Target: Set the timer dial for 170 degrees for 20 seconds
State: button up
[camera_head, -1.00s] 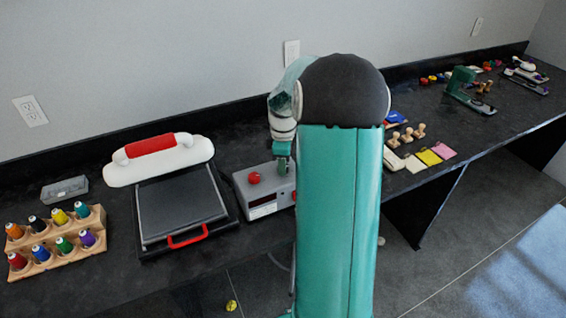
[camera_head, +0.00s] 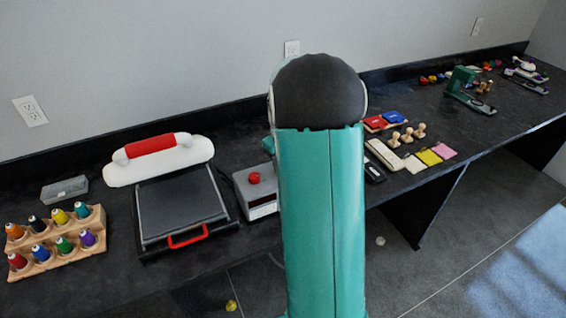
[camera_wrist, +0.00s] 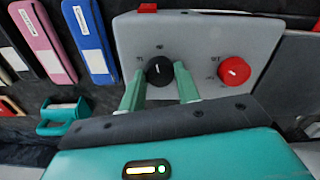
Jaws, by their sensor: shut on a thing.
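A grey control box (camera_head: 262,196) stands on the black bench to the right of the heat press, its right part hidden behind my arm. In the wrist view the same box (camera_wrist: 200,30) shows a black dial (camera_wrist: 159,69) with a white pointer mark, and a red dial (camera_wrist: 234,71) to its right. Small markings ring both dials, too small to read surely. My gripper (camera_wrist: 160,82) has its two green fingers on either side of the black dial and is shut on it. The gripper is hidden behind my arm in the head view.
The heat press (camera_head: 180,205) with a white and red handle stands left of the box. A rack of thread spools (camera_head: 55,240) is at far left. Ink pads (camera_head: 385,120) and wooden stamps (camera_head: 407,134) lie right of my arm. The wrist view shows blue and pink cases (camera_wrist: 50,40).

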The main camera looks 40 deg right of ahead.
jog(key=shift+m, duration=1.2)
jog(key=o, duration=1)
notch_tip(320, 180, up, 14)
jog(key=shift+f, duration=0.1)
